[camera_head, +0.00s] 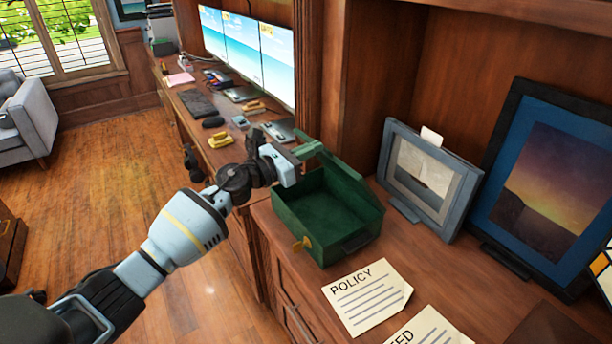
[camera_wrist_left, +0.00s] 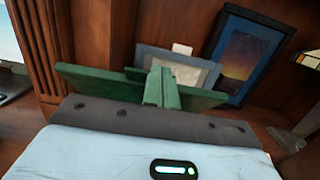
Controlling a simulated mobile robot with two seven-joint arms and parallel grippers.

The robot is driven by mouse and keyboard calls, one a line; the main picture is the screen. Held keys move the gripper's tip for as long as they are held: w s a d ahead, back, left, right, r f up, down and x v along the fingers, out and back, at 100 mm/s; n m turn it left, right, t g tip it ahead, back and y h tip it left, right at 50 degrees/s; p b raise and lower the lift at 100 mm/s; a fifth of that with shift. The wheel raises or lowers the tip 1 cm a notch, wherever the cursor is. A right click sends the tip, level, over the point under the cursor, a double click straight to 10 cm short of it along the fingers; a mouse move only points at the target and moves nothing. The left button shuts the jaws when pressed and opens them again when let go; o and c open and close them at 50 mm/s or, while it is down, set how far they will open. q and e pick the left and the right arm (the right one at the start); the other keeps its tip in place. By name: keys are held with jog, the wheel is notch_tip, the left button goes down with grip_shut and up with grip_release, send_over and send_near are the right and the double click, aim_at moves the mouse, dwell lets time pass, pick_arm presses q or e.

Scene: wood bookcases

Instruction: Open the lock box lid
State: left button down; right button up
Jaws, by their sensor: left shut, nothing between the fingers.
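The green lock box (camera_head: 297,217) stands on the wooden cabinet top, with a yellow latch (camera_head: 302,243) on its near side. Its dark inside shows from above, and a green panel that looks like its raised lid (camera_head: 352,187) stands on the far side. My left gripper (camera_head: 308,147) is shut and empty, at the box's upper left edge. I cannot tell whether it touches the box. In the left wrist view the shut fingers (camera_wrist_left: 162,80) show in front of a green panel edge (camera_wrist_left: 100,80). My right gripper is out of view.
A grey picture frame (camera_head: 428,180) and a larger dark-framed picture (camera_head: 552,185) stand behind and right of the box. A policy paper (camera_head: 368,297) lies in front of it. A desk with monitors (camera_head: 243,48) and a keyboard (camera_head: 198,104) extends to the back left.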

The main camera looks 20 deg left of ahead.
pick_arm(q)
jog(key=w+d+r, duration=0.1)
jog(key=w, duration=0.1)
jog(key=w+d+r, duration=0.2)
jog(key=shift+w+d+r, duration=0.1)
jog(key=shift+w+r, duration=0.05)
jog(key=shift+w, duration=0.15)
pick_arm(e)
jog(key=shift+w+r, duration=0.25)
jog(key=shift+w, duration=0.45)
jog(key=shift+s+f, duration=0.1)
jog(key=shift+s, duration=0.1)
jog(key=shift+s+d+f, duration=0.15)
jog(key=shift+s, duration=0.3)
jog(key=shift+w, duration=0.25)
